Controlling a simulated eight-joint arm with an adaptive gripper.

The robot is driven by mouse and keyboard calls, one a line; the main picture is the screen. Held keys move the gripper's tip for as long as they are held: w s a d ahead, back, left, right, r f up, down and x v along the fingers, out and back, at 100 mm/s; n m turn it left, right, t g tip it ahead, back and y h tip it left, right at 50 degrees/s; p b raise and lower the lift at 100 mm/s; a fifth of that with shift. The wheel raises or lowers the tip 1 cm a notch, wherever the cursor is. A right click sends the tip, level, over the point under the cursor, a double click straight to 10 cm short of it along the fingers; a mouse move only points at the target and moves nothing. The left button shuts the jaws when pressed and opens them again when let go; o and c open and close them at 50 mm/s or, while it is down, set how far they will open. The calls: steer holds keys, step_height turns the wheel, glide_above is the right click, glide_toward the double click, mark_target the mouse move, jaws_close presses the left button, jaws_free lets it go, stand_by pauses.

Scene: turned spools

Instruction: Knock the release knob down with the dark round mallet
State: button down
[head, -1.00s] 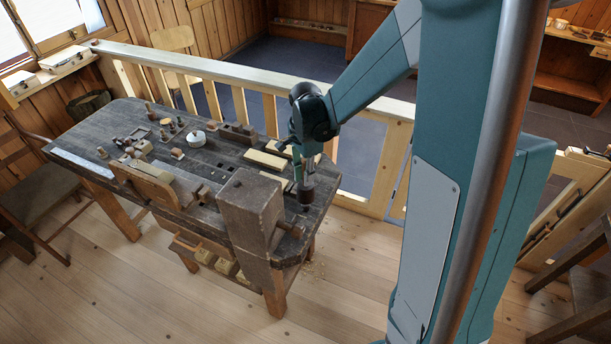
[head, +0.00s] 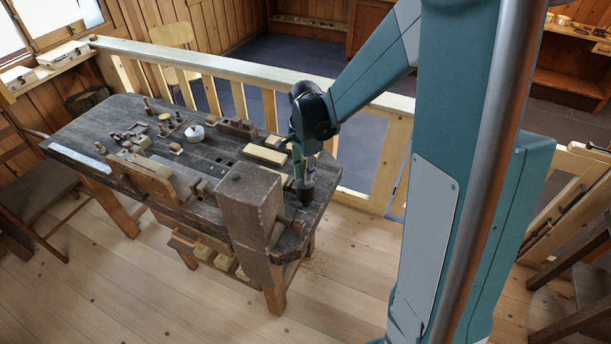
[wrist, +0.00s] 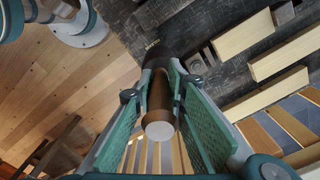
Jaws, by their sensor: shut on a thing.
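My gripper (wrist: 158,92) is shut on the handle (wrist: 160,105) of the dark round mallet. The pale end of the handle points towards the wrist camera. The mallet's dark head (wrist: 157,56) is beyond the fingertips. In the head view my gripper (head: 306,168) points down over the bench's near right end. The mallet's head (head: 305,191) hangs below it, just right of the big vise block. I cannot tell whether it touches the bench. I cannot pick out the release knob for certain; the mallet and gripper may hide it.
The dark workbench (head: 225,152) bears a tall wooden vise block (head: 248,205) close left of the mallet. Pale wood bars (head: 265,154) lie behind my gripper. A white round piece (head: 194,133) and several small turned parts stand farther left. A wooden railing (head: 230,75) runs behind the bench.

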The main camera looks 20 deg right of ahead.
steer(key=shift+r+p, duration=0.3)
steer(key=shift+r, duration=0.7)
steer(key=shift+r+p, duration=1.4)
steer(key=shift+r, duration=1.6)
